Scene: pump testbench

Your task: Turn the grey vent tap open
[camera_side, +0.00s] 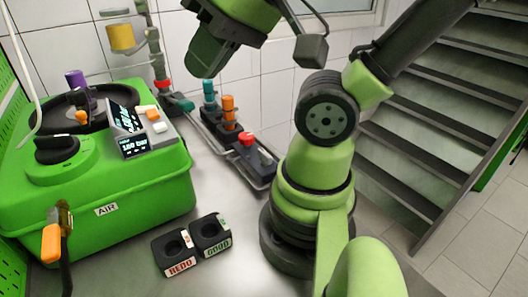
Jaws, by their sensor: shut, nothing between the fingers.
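I cannot surely pick out the grey vent tap. A grey upright pipe (157,66) with fittings stands at the back left, beside a yellow cylinder (121,37), and the tap may be among these fittings. My gripper (203,70) hangs at the top centre, above the bench and to the right of the pipe in the picture. It looks shut and empty, with its tips pointing down and apart from everything; its fingers are hard to make out. The green test unit (140,195) stands at left with a black knob (57,149) and an orange-handled lever (52,244).
A rack (244,172) holds teal, orange and red-topped pieces behind my arm's base. Two black holders, REDO (178,255) and GOOD (211,236), stand at the front. Displays (128,130) sit on the green unit. The bench between unit and rack is clear.

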